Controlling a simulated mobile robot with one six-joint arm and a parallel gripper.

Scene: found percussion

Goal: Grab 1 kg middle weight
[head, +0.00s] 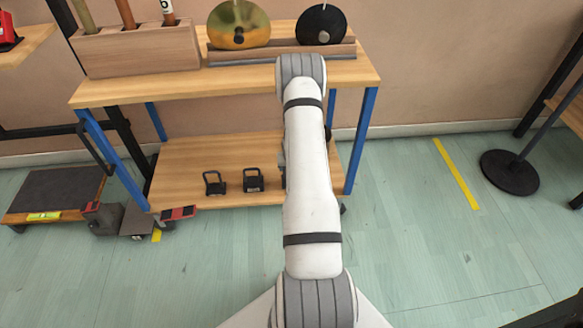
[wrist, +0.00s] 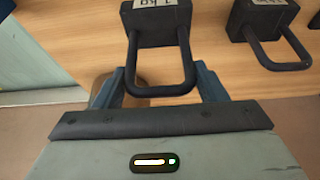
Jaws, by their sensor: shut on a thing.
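A black weight with a pale label reading 1 kg (wrist: 157,24) is at the top middle of the wrist view, its looped handle toward me. My gripper (wrist: 164,82) is shut on this handle, one blue-grey finger along each side. I cannot tell if the weight touches the shelf. A second black weight (wrist: 265,20) stands to its right, its label cut off. In the head view two black weights (head: 214,183) (head: 253,180) stand on the lower shelf. My arm hides my gripper and most of the shelf's right end there.
The wooden lower shelf (head: 190,165) sits between blue legs (head: 360,140). The upper shelf (head: 150,93) carries a wooden block holding sticks, plus a gold disc (head: 238,25) and a black disc (head: 320,24). A round black stand base (head: 510,172) is at right. Floor in front is mostly clear.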

